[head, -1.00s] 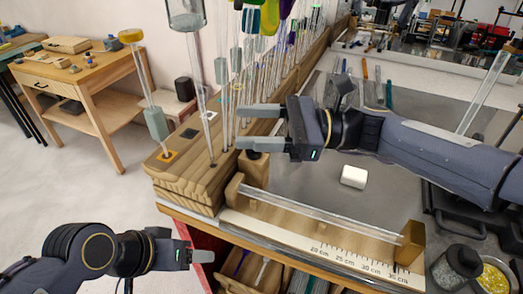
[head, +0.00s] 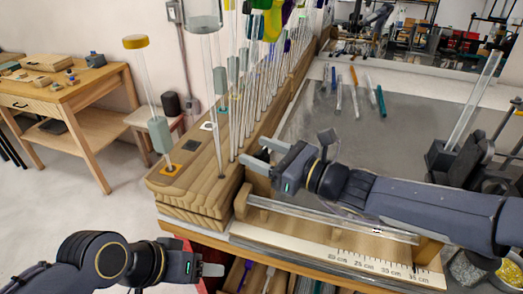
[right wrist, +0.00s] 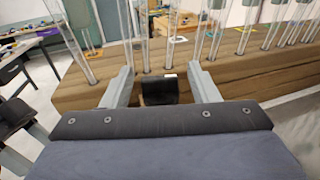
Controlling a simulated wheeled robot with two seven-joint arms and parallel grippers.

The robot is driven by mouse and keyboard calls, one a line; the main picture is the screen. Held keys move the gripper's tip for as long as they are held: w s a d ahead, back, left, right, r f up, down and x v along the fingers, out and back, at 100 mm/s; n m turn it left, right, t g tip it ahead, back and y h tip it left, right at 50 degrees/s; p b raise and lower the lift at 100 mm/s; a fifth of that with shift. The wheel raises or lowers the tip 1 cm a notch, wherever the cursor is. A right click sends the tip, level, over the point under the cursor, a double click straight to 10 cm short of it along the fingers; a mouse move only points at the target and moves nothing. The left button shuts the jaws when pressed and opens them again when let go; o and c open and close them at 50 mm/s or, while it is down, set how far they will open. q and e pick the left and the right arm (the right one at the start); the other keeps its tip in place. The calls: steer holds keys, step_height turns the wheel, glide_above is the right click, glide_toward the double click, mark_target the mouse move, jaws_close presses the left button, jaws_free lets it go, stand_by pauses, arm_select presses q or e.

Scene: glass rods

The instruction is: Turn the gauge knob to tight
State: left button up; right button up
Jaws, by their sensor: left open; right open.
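The gauge is a wooden fixture (head: 267,203) at the table's front edge, with a clear glass rod (head: 300,214) lying along it and a printed centimetre scale (head: 345,258) in front. A black knob (right wrist: 158,91) shows in the right wrist view, between the two grey fingers of my right gripper (right wrist: 161,88). The fingers are apart, with gaps on both sides of the knob. My left gripper (head: 213,270) is open and empty at the lower left, away from the gauge.
A long wooden rack (head: 205,190) of upright glass rods stands just left of the gauge. Open floor lies at the left.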

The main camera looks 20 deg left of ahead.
steer(key=shift+a, duration=0.1)
steer(key=c, duration=0.9)
steer(key=n+g+p, duration=0.1)
steer(key=g+p, duration=0.1)
steer(key=n+g+p, duration=0.1)
steer(key=p, duration=0.2)
steer(key=shift+w+r+g+y, duration=0.1)
steer(key=shift+r+g+y, duration=0.2)
steer(key=shift+r+g, duration=0.1)
steer(key=shift+f+n+g+p, duration=0.25)
steer(key=shift+n+g+p, duration=0.15)
steer(key=shift+n+p, duration=0.1)
steer(key=shift+f, duration=0.1)
steer(key=o, duration=0.9)
